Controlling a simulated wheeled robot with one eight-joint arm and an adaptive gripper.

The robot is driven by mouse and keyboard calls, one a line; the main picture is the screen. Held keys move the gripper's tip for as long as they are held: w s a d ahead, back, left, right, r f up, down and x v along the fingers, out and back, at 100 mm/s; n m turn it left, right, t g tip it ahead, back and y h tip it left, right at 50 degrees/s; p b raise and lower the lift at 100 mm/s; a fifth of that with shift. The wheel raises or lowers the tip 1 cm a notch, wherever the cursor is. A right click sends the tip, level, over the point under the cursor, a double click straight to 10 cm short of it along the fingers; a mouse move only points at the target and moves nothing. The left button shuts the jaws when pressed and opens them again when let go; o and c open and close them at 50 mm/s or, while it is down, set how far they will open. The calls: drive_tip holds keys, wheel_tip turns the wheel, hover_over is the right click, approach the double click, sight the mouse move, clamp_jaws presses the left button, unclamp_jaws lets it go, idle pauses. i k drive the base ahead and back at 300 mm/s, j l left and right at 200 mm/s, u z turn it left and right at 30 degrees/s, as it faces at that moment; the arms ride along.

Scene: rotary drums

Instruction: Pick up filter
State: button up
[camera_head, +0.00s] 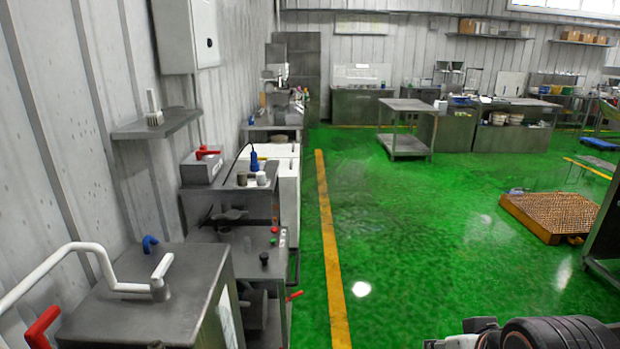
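I cannot tell for sure which thing is the filter. A small white upright piece with a wider base (154,112) stands on the grey wall shelf (160,125) at left. Two small knob-like cylinders, one whitish (262,178) and one grey (242,179), stand on the metal bench top beside a blue upright tool (254,162). Part of my arm, dark and rounded, shows at the bottom right corner. No fingertips of my gripper can be made out, and nothing held is visible.
A metal cabinet (165,303) with a white bent pipe and red and blue handles fills the lower left. A control bench (262,248) with coloured buttons stands behind it. An orange grated platform (552,214) lies at right. The green floor (425,270) between is clear.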

sight(261, 176)
drive_tip(key=i+u, duration=0.15)
drive_tip(key=i, duration=0.3)
drive_tip(key=i+l+u, duration=0.15)
drive_tip(key=i, duration=0.25)
drive_tip(key=i+l+u, duration=0.15)
drive_tip(key=i, duration=0.25)
drive_tip(key=i+l+u, duration=0.2)
drive_tip(key=i, duration=0.25)
